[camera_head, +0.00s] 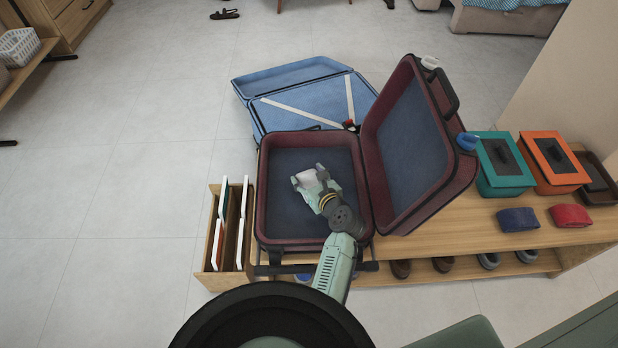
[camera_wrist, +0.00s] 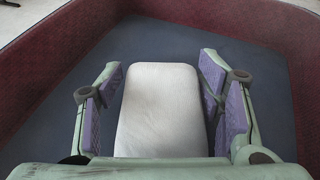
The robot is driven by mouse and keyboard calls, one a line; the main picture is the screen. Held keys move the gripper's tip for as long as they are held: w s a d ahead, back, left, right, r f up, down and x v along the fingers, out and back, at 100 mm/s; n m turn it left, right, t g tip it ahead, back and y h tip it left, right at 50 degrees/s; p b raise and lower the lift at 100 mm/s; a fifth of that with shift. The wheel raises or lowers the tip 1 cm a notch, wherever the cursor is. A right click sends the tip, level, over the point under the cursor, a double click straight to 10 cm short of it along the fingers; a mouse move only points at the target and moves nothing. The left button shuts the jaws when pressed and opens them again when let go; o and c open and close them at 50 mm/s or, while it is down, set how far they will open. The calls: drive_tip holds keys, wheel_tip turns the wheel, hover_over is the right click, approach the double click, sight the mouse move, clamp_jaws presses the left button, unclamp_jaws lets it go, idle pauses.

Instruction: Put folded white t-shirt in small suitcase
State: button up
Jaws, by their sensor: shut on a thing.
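The folded white t-shirt (camera_wrist: 162,105) lies lengthwise between the two purple-padded fingers of my gripper (camera_wrist: 160,100) in the wrist view. In the head view the white t-shirt (camera_head: 309,179) shows at the tip of my gripper (camera_head: 308,180). My gripper is shut on it, over the inside of the small suitcase (camera_head: 270,210). The suitcase is dark red with a dark blue lining and stands open, its lid raised to the right. Its red walls (camera_wrist: 60,45) surround the gripper in the wrist view. I cannot tell whether the shirt touches the suitcase floor.
A larger blue suitcase (camera_head: 290,80) lies open behind the red one. Green (camera_head: 503,165) and orange (camera_head: 553,163) boxes stand on the wooden bench (camera_head: 430,241) at right. A wooden rack (camera_head: 212,258) with upright panels is at left.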

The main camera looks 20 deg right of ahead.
drive_tip(key=o, duration=1.2)
drive_tip(key=shift+f, duration=0.15)
drive_tip(key=shift+o, duration=0.2)
